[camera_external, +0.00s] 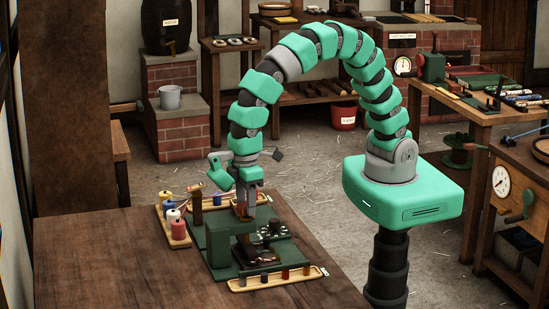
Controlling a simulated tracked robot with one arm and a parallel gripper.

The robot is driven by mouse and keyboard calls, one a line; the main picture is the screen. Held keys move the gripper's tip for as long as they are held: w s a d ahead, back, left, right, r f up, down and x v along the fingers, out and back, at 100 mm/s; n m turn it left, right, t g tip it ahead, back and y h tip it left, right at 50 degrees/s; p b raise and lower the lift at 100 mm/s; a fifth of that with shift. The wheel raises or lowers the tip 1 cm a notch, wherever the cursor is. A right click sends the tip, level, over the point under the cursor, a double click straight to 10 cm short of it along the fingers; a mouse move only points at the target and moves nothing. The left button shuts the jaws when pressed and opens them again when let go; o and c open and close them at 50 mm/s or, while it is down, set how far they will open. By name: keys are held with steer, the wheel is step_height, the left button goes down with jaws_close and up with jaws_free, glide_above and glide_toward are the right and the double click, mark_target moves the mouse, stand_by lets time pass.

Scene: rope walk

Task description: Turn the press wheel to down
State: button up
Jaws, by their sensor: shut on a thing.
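The green press (219,238) stands on the near wooden table, with a tall block at its left and a flat base. Dark parts lie on its base at the front. My arm reaches over from the right, and my gripper (245,212) points down at the top of the press. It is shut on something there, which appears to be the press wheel. The gripper and the press hide most of the wheel, so its setting cannot be read.
A tray of coloured spools (181,238) lies left of the press. A narrow wooden tray (244,286) with small coloured pieces lies in front of it. The table's left and front parts (110,260) are bare. Workbenches with tools (463,110) stand at the right.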

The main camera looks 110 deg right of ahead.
mark_target(245, 205)
steer(key=shift+r+m, duration=0.1)
steer(key=shift+m, duration=2.1)
steer(key=o, duration=1)
step_height(245, 205, up, 14)
steer(key=shift+f, duration=0.2)
